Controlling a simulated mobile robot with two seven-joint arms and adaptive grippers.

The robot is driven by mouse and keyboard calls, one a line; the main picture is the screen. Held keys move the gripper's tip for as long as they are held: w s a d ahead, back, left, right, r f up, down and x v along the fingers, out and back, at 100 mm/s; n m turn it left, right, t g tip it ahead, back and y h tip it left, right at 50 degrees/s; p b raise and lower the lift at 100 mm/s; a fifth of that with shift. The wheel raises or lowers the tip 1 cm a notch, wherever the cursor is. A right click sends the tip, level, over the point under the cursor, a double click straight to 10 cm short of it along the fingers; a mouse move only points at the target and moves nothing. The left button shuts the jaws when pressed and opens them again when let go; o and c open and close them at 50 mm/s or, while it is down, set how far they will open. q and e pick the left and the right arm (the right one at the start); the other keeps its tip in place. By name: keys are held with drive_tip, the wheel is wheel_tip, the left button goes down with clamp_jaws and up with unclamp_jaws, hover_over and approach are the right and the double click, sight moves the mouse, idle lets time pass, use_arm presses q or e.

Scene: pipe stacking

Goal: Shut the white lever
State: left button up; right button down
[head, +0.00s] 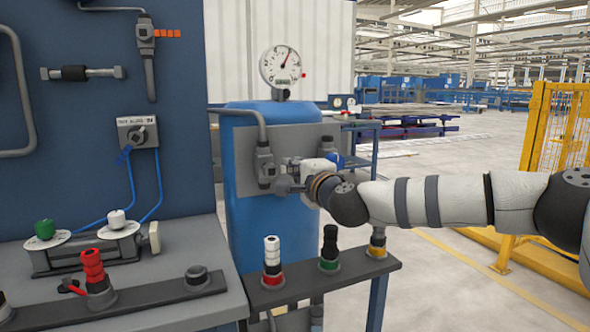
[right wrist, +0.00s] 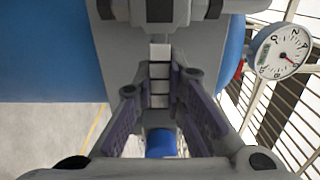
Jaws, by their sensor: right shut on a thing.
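The white lever (right wrist: 160,52) shows in the right wrist view as a narrow banded bar below a grey valve body (right wrist: 172,10). My right gripper (right wrist: 161,84) has its two fingers closed around the bar, one on each side. In the head view my right gripper (head: 284,186) is at the grey plate (head: 243,150) in front of the blue tank, and it hides most of the lever there. The lever's exact angle cannot be told from the head view. My left gripper is not in view.
A round gauge (head: 281,67) stands above the blue tank (head: 247,222). A grey valve (head: 265,165) with a pipe is just left of my gripper. Below is a grey shelf (head: 345,280) with white, black and yellow capped fittings. A blue panel (head: 90,100) stands at left.

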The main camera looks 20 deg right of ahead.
drive_tip(key=shift+a+f, duration=0.15)
drive_tip(key=c, duration=1.6)
unclamp_jaws()
drive_tip(key=s, duration=1.2)
drive_tip(key=shift+d, duration=0.25)
